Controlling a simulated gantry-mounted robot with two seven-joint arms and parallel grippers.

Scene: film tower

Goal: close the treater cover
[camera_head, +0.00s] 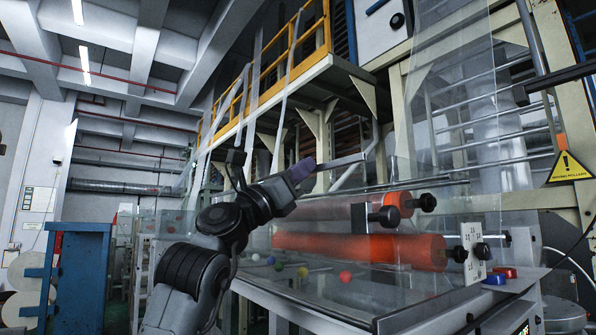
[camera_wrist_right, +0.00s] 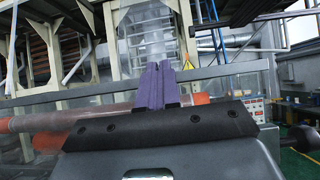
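The treater stands right of centre in the head view, with two orange rollers (camera_head: 350,247) one above the other. A clear see-through panel (camera_head: 330,292), which looks like part of its cover, stands around the rollers; its exact outline and how far it is open are hard to tell. A black block-like handle (camera_head: 376,217) shows in front of the upper roller. My right gripper (camera_head: 303,170) is above and left of the rollers, apart from the handle. Its purple fingers lie together in the right wrist view (camera_wrist_right: 165,84), with nothing visible between them. My left gripper is not in view.
A white plate with black knobs (camera_head: 475,252) and red and blue buttons (camera_head: 503,273) are at the machine's right end. A yellow warning sign (camera_head: 569,167) hangs further right. A blue cabinet (camera_head: 82,270) stands at left. A yellow-railed platform (camera_head: 290,55) rises behind.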

